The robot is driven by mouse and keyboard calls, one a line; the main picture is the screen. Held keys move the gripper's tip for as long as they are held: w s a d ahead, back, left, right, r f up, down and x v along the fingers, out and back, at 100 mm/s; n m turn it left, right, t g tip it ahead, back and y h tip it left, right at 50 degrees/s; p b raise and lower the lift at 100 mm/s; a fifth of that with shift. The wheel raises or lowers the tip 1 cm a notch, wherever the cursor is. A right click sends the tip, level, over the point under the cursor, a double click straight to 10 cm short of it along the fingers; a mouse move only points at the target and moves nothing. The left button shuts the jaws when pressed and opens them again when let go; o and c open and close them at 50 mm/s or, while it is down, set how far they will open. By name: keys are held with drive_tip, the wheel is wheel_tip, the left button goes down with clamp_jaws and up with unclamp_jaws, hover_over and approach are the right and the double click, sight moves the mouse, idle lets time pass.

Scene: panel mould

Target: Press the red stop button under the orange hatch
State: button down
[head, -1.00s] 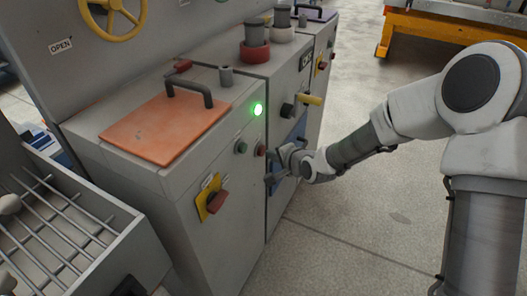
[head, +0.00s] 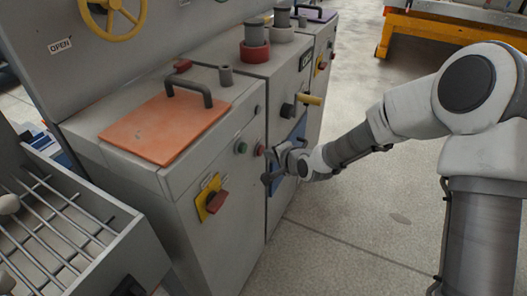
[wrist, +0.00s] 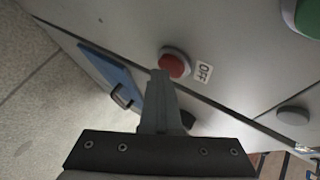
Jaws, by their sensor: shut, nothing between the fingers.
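The red stop button (head: 260,150) is on the cabinet's front face, right of a green button (head: 241,147). It also shows in the wrist view (wrist: 176,65), beside an OFF label (wrist: 204,72). My gripper (head: 268,157) is shut and empty at the red button. In the wrist view its fingertips (wrist: 160,74) overlap the button's lower edge; whether they touch it I cannot tell. The lamp (head: 257,109) above the buttons is dark.
A red switch on a yellow plate (head: 212,197) sits lower left on the same face. A yellow handle (head: 310,99) sticks out from the neighbouring cabinet, near my arm. A rack of metal bars (head: 60,235) stands at front left.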

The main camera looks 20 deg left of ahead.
drive_tip(key=shift+s+d+p, duration=0.1)
drive_tip(key=shift+d+p, duration=0.2)
drive_tip(key=shift+d, duration=0.55)
drive_tip(key=shift+d, duration=0.1)
drive_tip(key=shift+s+d+p, duration=0.2)
drive_tip(key=shift+d+p, duration=0.7)
drive_tip(key=shift+d, duration=1.5)
